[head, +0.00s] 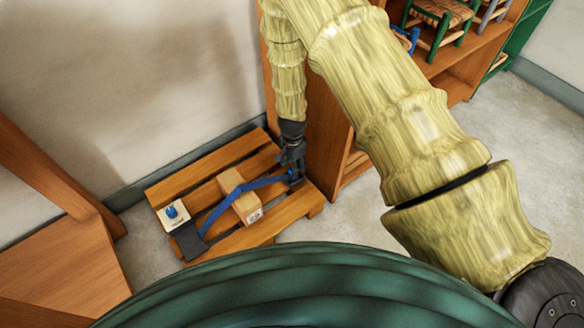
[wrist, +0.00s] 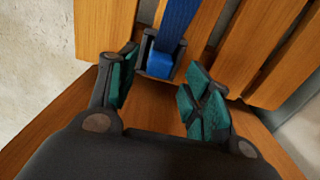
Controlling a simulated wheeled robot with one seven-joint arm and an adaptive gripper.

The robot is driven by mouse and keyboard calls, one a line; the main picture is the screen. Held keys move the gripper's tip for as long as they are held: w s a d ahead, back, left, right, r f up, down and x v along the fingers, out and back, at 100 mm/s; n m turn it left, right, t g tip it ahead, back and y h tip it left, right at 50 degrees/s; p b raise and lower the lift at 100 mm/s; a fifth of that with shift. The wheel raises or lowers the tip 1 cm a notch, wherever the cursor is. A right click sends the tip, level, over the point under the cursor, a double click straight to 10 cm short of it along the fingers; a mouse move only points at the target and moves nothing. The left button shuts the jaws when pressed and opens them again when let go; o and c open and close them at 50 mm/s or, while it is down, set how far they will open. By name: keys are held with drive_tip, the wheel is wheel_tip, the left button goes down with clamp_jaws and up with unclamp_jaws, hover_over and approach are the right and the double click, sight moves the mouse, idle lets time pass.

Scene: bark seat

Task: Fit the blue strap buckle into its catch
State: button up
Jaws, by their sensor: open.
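The blue strap (head: 228,198) runs from a dark block (head: 188,241) at the pallet's left, over a cardboard box, to the right end by my gripper (head: 291,160). In the wrist view the strap (wrist: 179,22) ends in a blue buckle part (wrist: 160,65), which lies between the uprights of a dark bracket (wrist: 178,67) that looks like the catch. I cannot tell whether it is latched. My gripper (wrist: 160,75) is open, its teal-padded fingers apart on either side of the bracket and a little short of it. It holds nothing that I can see.
The cardboard box (head: 240,199) stands on a slatted wooden pallet (head: 274,228). A pale block with a blue knob (head: 172,213) is at the pallet's left. A wooden shelf (head: 327,140) with small chairs rises close on the right of my gripper; a wall is behind.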

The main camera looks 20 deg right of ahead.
wheel_tip(320, 180, up, 8)
drive_tip(key=p, duration=0.2)
drive_tip(key=shift+r+p, duration=0.2)
drive_tip(key=shift+p, duration=0.2)
